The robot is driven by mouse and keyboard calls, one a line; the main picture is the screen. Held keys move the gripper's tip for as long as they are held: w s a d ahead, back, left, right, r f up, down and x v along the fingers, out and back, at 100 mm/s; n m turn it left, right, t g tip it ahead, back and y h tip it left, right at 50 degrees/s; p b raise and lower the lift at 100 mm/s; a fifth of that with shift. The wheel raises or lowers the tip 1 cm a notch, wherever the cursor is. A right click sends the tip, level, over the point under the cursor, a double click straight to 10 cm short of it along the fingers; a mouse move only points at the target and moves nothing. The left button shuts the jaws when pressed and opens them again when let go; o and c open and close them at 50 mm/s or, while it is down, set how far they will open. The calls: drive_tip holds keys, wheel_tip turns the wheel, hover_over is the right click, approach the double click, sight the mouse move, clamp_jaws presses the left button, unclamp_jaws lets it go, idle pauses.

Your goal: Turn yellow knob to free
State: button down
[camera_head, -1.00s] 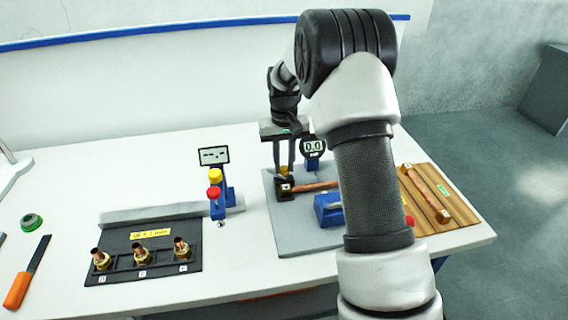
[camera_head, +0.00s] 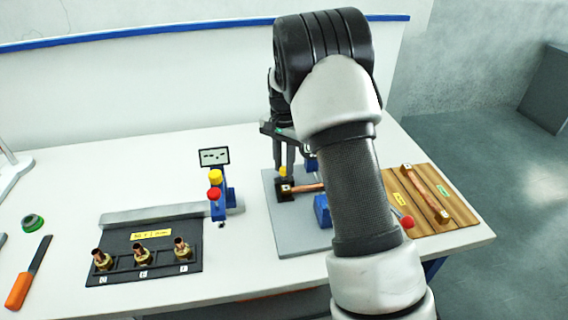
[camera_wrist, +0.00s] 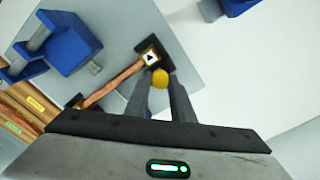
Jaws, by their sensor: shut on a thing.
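The yellow knob (camera_head: 283,172) sits on a black block at the left end of a copper bar (camera_head: 308,188), on a grey plate (camera_head: 290,238). My gripper (camera_head: 284,168) points down at the black block, its fingers around the knob. In the wrist view the yellow knob (camera_wrist: 160,79) shows between the two fingertips of my gripper (camera_wrist: 160,88), which are shut on it. A white label with a black triangle (camera_wrist: 150,58) lies beside the knob on the block. The gripper fingers partly hide the knob's sides.
A blue fixture (camera_head: 322,210) stands on the plate, partly behind my arm. A wooden board (camera_head: 455,218) holds another copper bar at right. A blue stand with yellow and red knobs (camera_head: 216,190) and a black rack (camera_head: 150,262) with brass fittings are at left.

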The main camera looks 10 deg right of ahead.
sight(284, 168)
drive_tip(key=shift+w+r, duration=0.1)
idle(0.3)
drive_tip(key=c, duration=1.5)
unclamp_jaws()
drive_tip(key=shift+c, duration=0.2)
wheel_tip(284, 168, up, 17)
drive_tip(key=shift+r, duration=0.2)
